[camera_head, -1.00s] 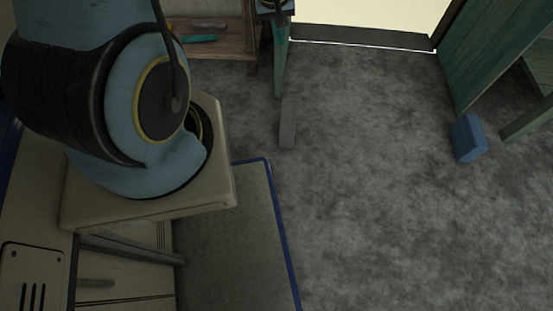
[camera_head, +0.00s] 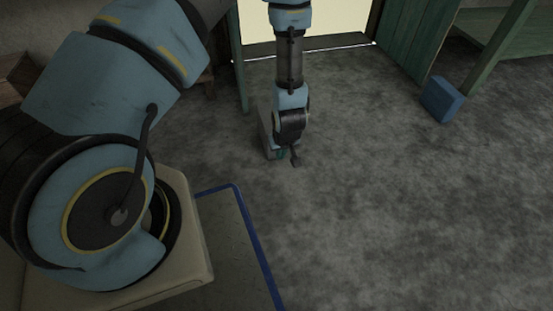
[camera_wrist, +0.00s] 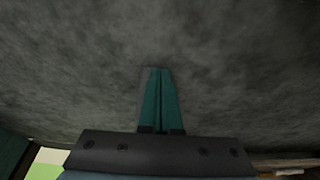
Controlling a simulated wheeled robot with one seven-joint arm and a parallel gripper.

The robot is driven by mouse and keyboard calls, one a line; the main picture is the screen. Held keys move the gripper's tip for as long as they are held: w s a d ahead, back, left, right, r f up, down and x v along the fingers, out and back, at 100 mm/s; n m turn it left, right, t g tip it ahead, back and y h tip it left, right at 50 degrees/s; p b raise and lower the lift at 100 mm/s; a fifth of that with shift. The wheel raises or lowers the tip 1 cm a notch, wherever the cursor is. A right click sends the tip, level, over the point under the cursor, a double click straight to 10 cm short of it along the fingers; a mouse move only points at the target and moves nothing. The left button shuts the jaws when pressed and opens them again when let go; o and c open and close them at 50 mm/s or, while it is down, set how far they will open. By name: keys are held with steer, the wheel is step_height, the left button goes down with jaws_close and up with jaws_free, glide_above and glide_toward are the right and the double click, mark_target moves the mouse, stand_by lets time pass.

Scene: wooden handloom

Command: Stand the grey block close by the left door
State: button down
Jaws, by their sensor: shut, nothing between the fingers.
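The grey block (camera_head: 265,128) is a long, narrow piece on the floor in the head view, just in front of the left door (camera_head: 239,60), which shows as a narrow green edge. I cannot tell whether the block stands or lies. My gripper (camera_head: 288,157) is low beside the block's right and near end, and my arm hides part of it. In the wrist view the teal fingers (camera_wrist: 159,100) are together and hold nothing.
A bright doorway (camera_head: 330,22) lies behind my arm. The green right door (camera_head: 418,38) stands open, with a blue block (camera_head: 442,99) on the floor near it. The grey floor (camera_head: 370,200) in the middle and right is clear.

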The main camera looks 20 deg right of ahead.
steer(key=b+x, duration=0.4)
steer(key=x, duration=0.5)
steer(key=shift+s, duration=0.15)
steer(key=w+b, duration=0.2)
steer(key=w, duration=0.1)
steer(key=shift+w+d, duration=0.15)
steer(key=shift+d, duration=0.05)
steer(key=shift+w+r, duration=0.1)
steer(key=shift+w, duration=0.35)
